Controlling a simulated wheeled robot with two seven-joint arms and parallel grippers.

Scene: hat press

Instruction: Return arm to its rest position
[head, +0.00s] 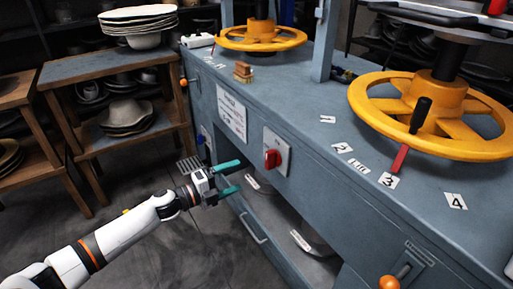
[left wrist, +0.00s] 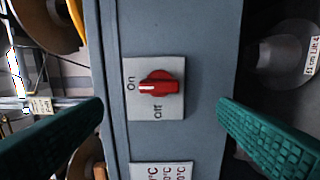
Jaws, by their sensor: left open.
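My left arm (head: 130,228) reaches in from the lower left of the head view. Its gripper (head: 237,176) has two teal fingers, spread apart with nothing between them. It is in front of the grey press cabinet, to the left of and below the red knob (head: 272,159) on its pale plate. In the left wrist view the red knob (left wrist: 163,84) shows between and beyond the open fingers (left wrist: 159,106), apart from them. Its white mark points left, towards the word "on". My right gripper is not in view.
The grey bench (head: 300,110) carries yellow handwheels (head: 375,103), a brush (head: 243,72) and number labels. An open shelf with hat forms (head: 300,242) lies beneath. A wooden rack (head: 95,68) with stacked hats stands at left. The dark floor (head: 135,185) around my arm is clear.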

